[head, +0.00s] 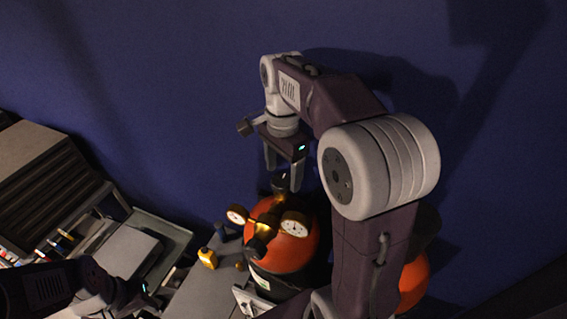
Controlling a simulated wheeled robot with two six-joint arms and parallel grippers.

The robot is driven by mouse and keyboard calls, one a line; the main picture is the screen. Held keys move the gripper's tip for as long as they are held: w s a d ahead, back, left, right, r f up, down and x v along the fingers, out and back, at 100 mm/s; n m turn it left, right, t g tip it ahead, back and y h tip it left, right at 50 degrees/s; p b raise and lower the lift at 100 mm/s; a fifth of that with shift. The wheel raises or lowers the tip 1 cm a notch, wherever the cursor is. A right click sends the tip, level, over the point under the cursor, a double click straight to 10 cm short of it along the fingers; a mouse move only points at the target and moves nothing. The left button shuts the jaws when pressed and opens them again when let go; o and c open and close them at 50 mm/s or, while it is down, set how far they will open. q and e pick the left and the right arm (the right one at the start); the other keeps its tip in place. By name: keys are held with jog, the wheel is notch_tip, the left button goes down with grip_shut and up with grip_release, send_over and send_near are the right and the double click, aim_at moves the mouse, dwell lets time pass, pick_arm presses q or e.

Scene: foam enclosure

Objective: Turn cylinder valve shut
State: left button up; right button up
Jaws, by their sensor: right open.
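An orange gas cylinder (291,250) with a dark lower body stands upright at the lower middle of the head view. A brass regulator with two round gauges, a left one (237,214) and a right one (295,224), sits at its top. A dark valve knob (280,184) shows above the brass. My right gripper (283,179) points down over the cylinder, open, with its fingertips on either side of the knob; contact cannot be told. My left gripper (140,298) is low at the left, away from the cylinder, and its jaws are unclear.
A second orange cylinder (413,282) is partly hidden behind my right arm. A small yellow item (207,258) sits on a grey surface (205,288) left of the cylinder. A grey tray (172,240) and a dark ribbed case (50,190) stand farther left. A blue wall (170,90) rises behind.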

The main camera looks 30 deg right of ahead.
aim_at(284, 179)
notch_tip(284, 179, up, 7)
jog(key=shift+d+f+b, duration=0.1)
jog(key=shift+f+b, duration=0.05)
jog(key=shift+b, duration=0.15)
jog(key=shift+d+r, duration=0.1)
jog(key=shift+r, duration=0.5)
